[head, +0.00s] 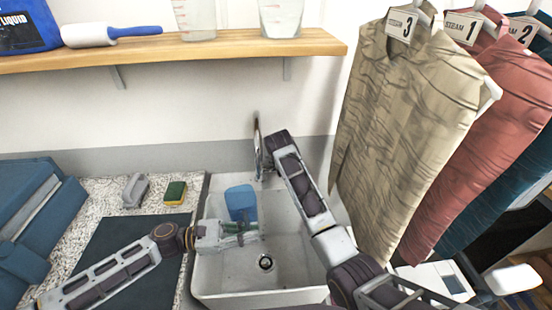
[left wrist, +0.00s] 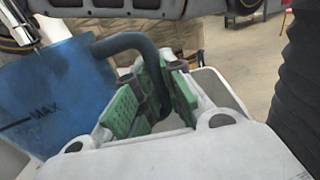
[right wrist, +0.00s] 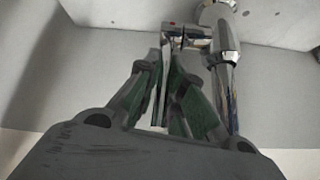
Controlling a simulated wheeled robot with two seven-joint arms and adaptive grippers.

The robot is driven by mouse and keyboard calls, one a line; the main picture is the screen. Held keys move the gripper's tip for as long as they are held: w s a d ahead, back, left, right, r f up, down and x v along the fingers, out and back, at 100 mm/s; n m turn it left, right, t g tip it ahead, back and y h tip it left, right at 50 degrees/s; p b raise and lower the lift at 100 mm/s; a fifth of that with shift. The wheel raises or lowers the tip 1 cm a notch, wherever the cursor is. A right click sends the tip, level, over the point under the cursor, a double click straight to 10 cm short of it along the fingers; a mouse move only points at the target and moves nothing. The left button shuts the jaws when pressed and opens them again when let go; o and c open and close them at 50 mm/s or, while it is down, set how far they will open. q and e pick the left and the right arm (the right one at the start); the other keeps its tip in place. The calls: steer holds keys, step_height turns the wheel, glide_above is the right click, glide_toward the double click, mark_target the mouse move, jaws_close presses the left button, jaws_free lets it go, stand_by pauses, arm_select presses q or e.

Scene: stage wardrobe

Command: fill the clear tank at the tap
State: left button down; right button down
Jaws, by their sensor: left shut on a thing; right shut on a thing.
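The clear tank (head: 241,198) is a blue see-through tank in the sink, below the tap (head: 257,135). In the left wrist view the tank (left wrist: 55,100) shows a MAX line and a dark curved handle (left wrist: 130,45). My left gripper (head: 246,232) is shut on this handle, with its green pads (left wrist: 150,95) on either side. My right gripper (right wrist: 172,95) is at the chrome tap (right wrist: 226,85), its green-padded fingers shut on a thin upright lever part (right wrist: 164,75). The right fingertips are mostly hidden in the head view. I cannot tell the water level or whether water runs.
The white sink (head: 225,285) has a dark drain (head: 265,263). A grey brush (head: 135,190) and a sponge (head: 175,192) lie on the speckled counter to its left. Hanging shirts (head: 405,130) crowd the right side. A wooden shelf (head: 200,48) runs above.

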steer(key=shift+s+f+t, duration=0.2)
steer(key=shift+s+t, duration=0.6)
steer(key=shift+t, duration=0.6)
steer(key=c, duration=1.5)
jaws_free()
steer(key=shift+s+r, duration=0.15)
steer(key=shift+v, duration=3.6)
